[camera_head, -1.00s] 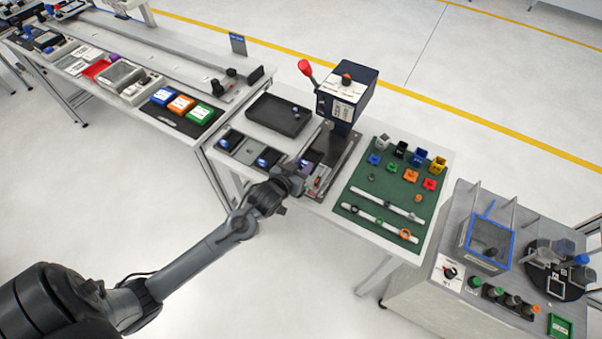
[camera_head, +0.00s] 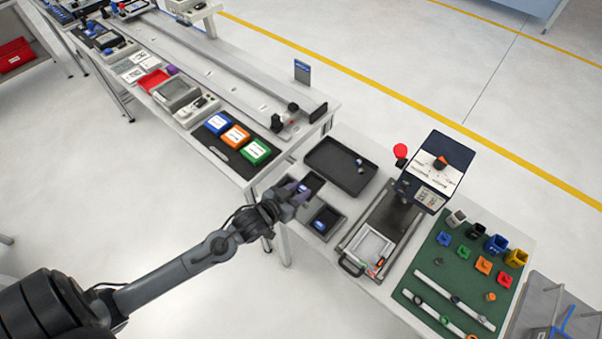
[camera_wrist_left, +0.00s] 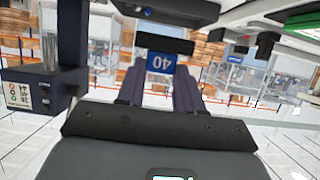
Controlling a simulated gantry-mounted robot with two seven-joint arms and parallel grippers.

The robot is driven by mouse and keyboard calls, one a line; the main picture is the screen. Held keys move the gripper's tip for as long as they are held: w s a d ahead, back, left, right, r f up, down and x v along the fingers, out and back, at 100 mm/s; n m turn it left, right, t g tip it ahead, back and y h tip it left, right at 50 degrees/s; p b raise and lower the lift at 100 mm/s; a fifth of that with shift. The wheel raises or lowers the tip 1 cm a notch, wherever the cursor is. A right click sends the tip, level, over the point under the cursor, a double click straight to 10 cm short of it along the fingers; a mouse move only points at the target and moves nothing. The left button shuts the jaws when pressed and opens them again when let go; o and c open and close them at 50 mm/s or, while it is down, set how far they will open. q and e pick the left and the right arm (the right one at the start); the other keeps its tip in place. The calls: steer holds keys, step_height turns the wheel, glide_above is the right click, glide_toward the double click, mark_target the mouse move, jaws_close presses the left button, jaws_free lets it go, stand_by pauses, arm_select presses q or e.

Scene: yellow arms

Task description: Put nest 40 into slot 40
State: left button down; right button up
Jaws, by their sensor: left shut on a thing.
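My left gripper (camera_head: 291,199) is over the nest rack beside the press. In the left wrist view the gripper (camera_wrist_left: 160,82) is shut on nest 40 (camera_wrist_left: 165,45), a black piece whose blue label (camera_wrist_left: 161,62) reads 40 upside down. In the head view the held nest is hard to tell apart from the rack behind the fingers. The rack (camera_head: 340,229) has dark pockets with blue marks, one behind the gripper and one to its right (camera_head: 325,222). The gripper hides part of the rack, and I cannot read which pocket is slot 40. My right gripper is not in view.
A dark tray (camera_head: 340,168) lies behind the rack. The press (camera_head: 435,172) with its red-knobbed lever stands to the right, its pale square base (camera_head: 371,247) exposed. Blue, orange and green boxes (camera_head: 236,136) stand on the table to the left. A green mat (camera_head: 450,262) holds small parts.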

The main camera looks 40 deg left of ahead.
arm_select(q)
steer(key=shift+s+a+f, duration=0.4)
steer(key=shift+s+f, duration=0.3)
steer(key=shift+s, duration=0.1)
steer(key=f+b, duration=0.5)
steer(key=shift+s+d+f+b, duration=0.3)
steer(key=shift+d+b, duration=0.05)
steer(key=shift+f, duration=0.85)
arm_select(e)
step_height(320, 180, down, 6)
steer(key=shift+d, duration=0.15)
arm_select(q)
steer(key=shift+f+b, duration=0.3)
steer(key=shift+f, duration=0.2)
steer(key=c, duration=0.7)
jaws_free()
steer(key=shift+o, duration=0.2)
